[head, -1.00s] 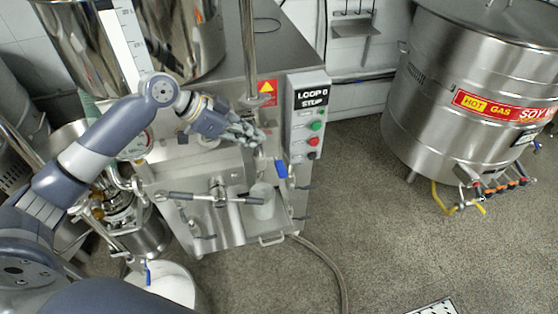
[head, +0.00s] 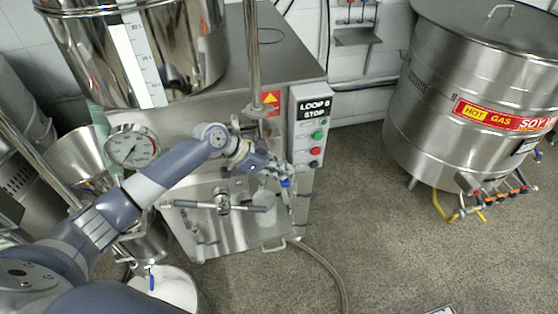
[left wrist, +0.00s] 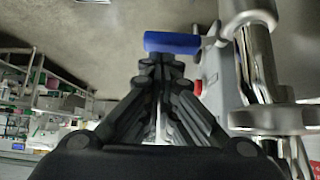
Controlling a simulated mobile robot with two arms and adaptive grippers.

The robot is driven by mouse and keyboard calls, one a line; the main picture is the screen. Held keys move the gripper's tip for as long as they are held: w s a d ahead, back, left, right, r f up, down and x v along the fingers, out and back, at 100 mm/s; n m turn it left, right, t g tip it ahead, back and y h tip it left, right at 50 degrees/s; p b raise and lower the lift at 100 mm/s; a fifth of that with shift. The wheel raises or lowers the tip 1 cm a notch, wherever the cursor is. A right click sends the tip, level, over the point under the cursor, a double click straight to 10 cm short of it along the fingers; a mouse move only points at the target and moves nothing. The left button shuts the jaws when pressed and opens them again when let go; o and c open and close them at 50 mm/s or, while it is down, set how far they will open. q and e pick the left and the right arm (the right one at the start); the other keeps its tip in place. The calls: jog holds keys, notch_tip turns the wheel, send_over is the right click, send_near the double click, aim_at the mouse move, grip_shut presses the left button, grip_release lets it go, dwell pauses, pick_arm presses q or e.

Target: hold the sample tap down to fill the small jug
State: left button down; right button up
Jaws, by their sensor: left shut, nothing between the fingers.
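The sample tap's blue handle (head: 286,183) is on the front of the steel mill, just at the fingertips of my left gripper (head: 284,174). The left gripper is shut and empty. In the left wrist view the closed fingertips (left wrist: 161,58) point at the blue handle (left wrist: 172,42), which lies right beyond them; I cannot tell whether they touch. The small grey jug (head: 265,207) stands below the gripper on the mill's front tray, its upper part partly covered by the arm. Its contents cannot be seen. My right gripper is not in view.
A control box (head: 311,132) with green and red buttons is right of the tap. A T-shaped handle (head: 222,202) is left of the jug. A steel hopper (head: 190,50) stands above, and a large soy vat (head: 450,110) at the right. Floor between is clear.

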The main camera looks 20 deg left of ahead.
aim_at(284, 186)
pick_arm(q)
jog(key=shift+f, duration=0.2)
dwell(0.3)
jog(key=shift+s+d+f, duration=0.1)
jog(key=shift+s+f, duration=0.05)
jog(key=shift+s+d+f+t+y, duration=0.1)
jog(key=shift+f+t+y, duration=0.05)
jog(key=shift+t+y, duration=0.2)
jog(key=shift+s+d+f+m+t+y, duration=0.15)
jog(key=shift+s+f+m+t+y, duration=0.1)
jog(key=shift+f+m+t, duration=0.15)
jog(key=shift+s+d+f+m+t+y, duration=0.15)
jog(key=shift+s+f+m+t, duration=0.15)
jog(key=shift+f+t, duration=0.15)
jog(key=shift+s+d+f+m+t+y, duration=0.15)
jog(key=shift+f+m+t+y, duration=0.1)
jog(key=shift+f+m+t, duration=0.35)
jog(key=shift+f, duration=0.4)
dwell(5.2)
